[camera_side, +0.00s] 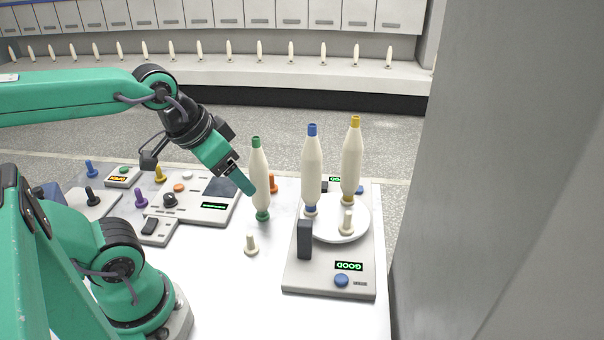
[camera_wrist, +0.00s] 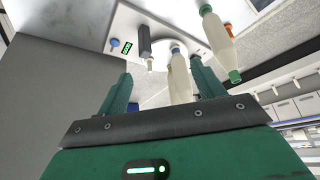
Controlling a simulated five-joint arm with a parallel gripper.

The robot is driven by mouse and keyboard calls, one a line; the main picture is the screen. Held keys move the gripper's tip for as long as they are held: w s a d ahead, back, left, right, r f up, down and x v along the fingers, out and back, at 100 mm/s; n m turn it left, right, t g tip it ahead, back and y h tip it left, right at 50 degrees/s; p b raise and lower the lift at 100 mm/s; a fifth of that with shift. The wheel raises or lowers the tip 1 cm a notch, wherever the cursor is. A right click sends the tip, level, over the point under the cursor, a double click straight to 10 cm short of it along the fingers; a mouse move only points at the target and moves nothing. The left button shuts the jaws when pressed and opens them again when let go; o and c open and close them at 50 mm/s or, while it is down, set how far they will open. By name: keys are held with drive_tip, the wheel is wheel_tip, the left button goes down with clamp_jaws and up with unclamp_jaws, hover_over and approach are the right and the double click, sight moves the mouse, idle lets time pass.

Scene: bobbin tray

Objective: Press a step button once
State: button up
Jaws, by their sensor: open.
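A blue round button (camera_side: 341,281) sits on the front of a grey unit (camera_side: 300,275) with a green GOOD display (camera_side: 348,266). A blue button (camera_wrist: 115,43) beside a green display shows in the wrist view. Other units carry an orange button (camera_side: 179,188) and a green button (camera_side: 123,170). No legible label marks a step button. My gripper (camera_side: 250,190) points down and right, overlapping a green-ended bobbin (camera_side: 260,175) in the side view; contact cannot be told. In the wrist view my gripper (camera_wrist: 163,80) is open, fingers apart, with a pale bobbin (camera_wrist: 179,78) appearing between them.
A blue-tipped bobbin (camera_side: 312,168) and a yellow-tipped bobbin (camera_side: 352,160) stand upright by the white plate (camera_side: 358,222). A dark post (camera_side: 304,240) rises from the grey unit. A cream peg (camera_side: 252,244) stands on the table. The table's front middle (camera_side: 235,300) is clear.

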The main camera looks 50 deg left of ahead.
drive_tip(key=shift+c, duration=0.5)
clamp_jaws()
idle(1.3)
